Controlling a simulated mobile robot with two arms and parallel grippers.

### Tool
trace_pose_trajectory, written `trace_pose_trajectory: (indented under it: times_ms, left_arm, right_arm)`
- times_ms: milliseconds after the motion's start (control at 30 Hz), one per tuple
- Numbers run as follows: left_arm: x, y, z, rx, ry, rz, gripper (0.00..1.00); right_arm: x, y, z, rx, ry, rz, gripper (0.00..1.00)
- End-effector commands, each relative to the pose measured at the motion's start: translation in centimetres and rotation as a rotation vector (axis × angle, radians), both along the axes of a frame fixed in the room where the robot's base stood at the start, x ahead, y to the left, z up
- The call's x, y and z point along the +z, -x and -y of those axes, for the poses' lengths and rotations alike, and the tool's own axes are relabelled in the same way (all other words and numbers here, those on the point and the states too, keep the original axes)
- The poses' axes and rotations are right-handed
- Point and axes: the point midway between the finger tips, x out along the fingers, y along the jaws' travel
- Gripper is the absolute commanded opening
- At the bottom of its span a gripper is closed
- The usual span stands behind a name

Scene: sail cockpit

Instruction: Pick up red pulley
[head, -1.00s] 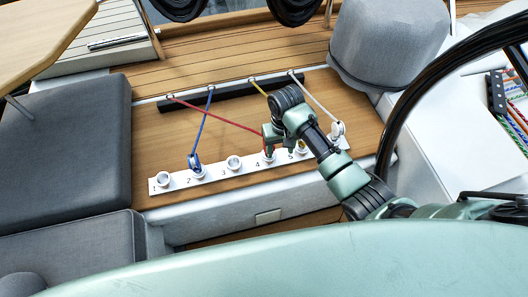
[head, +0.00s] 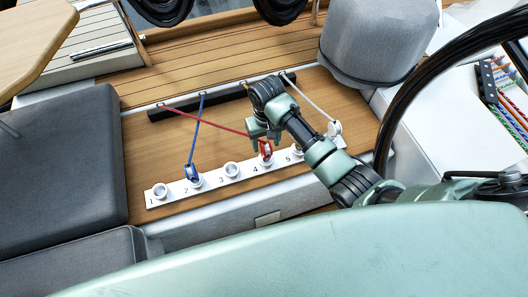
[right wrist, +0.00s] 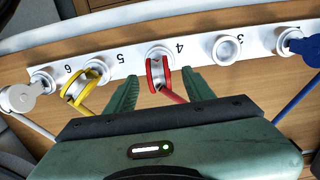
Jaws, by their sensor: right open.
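The red pulley (head: 266,149) sits at socket 4 of the white numbered strip (head: 217,184), with a red line running from it to the dark rail. In the right wrist view the red pulley (right wrist: 157,74) stands between my two green fingertips, with a gap on both sides. My right gripper (head: 260,131) is open and empty, just behind the pulley in the head view; its fingers also show in the right wrist view (right wrist: 160,88). My left gripper is not in view.
A blue pulley (head: 193,174) sits at socket 2, a yellow pulley (right wrist: 79,88) at 5 and a white one (right wrist: 22,97) at 6. Sockets 1 and 3 (head: 231,170) are empty. A black steering wheel (head: 400,110) stands at the right.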

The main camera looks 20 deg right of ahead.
Motion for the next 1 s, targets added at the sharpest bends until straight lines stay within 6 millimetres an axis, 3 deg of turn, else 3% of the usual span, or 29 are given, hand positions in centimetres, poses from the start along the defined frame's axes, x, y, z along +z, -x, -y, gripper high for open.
trace_pose_trajectory:
  times_ms: [400, 733, 767, 933, 1000]
  left_arm:
    - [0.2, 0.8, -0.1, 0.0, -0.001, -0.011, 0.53]
    - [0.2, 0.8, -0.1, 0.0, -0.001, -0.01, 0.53]
    - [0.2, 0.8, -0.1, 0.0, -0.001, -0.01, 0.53]
    - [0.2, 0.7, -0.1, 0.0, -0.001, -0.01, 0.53]
    - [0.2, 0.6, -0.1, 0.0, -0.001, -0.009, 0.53]
  right_arm:
    - [-5.6, -0.3, 0.0, 0.0, 0.001, -0.003, 0.53]
    - [-6.4, -0.4, 0.0, 0.001, 0.0, 0.001, 0.53]
    - [-6.4, -0.4, 0.0, 0.001, 0.0, 0.0, 0.47]
    - [-6.4, -0.4, 0.0, 0.001, 0.0, 0.0, 0.0]
    - [-6.4, -0.4, 0.1, 0.0, 0.0, 0.0, 0.0]
